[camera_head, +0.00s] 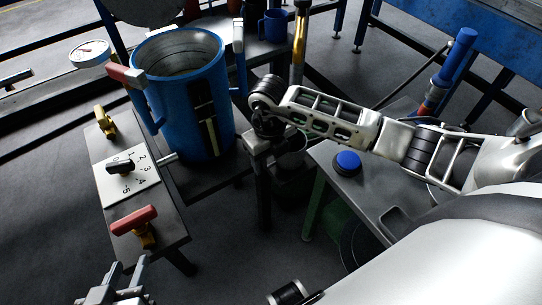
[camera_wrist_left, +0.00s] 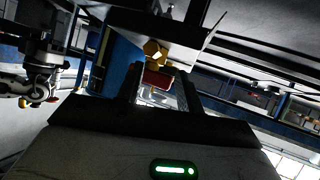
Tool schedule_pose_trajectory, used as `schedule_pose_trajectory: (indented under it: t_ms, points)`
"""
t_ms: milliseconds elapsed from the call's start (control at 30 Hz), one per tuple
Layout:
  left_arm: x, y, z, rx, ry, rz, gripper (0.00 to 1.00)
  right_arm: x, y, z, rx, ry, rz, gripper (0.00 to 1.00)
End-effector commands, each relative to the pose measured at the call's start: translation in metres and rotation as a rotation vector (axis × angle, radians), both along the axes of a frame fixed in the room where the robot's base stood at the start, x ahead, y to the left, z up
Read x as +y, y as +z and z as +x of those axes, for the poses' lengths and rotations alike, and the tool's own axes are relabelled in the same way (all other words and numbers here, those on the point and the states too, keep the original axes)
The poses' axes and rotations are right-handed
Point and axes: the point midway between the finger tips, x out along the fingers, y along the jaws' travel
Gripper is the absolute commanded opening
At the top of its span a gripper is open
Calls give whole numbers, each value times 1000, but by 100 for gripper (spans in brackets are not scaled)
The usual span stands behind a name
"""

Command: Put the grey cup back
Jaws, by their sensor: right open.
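A grey, cup-like vessel (camera_head: 292,152) shows in the head view, partly hidden behind the dark post and my right arm. My right gripper (camera_head: 268,132) points down just left of it and is open; its dark fingers are hard to make out, and I cannot tell whether they touch the vessel. My left gripper (camera_head: 128,268) is at the bottom left of the head view, below the red lever, open and empty. In the left wrist view its two fingers (camera_wrist_left: 158,92) stand apart, with the red lever seen beyond the gap.
A red lever (camera_head: 134,220) and yellow valve (camera_head: 104,122) sit on that bench. A blue cup (camera_head: 273,25) stands at the back. A blue button (camera_head: 347,162) is on the right-hand table.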

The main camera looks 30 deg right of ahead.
Motion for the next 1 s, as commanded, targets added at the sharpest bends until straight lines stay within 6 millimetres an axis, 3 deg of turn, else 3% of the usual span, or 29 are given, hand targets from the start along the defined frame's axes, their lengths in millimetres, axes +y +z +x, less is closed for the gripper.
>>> schedule_pose_trajectory:
  t_ms: [167,600,800,933,1000]
  points:
    - [0,6,1,-3,0,-1,36,0,16,1,-3,0,0,62]
    - [1,9,2,8,2,0,36,3,104,1,-5,1,0,62]
    - [1,5,2,18,6,1,36,6,120,-1,1,4,8,62]
    - [1,6,2,17,7,-2,36,32,112,-13,27,50,122,62]
    - [1,6,2,17,9,-2,36,66,104,-29,59,102,282,62]
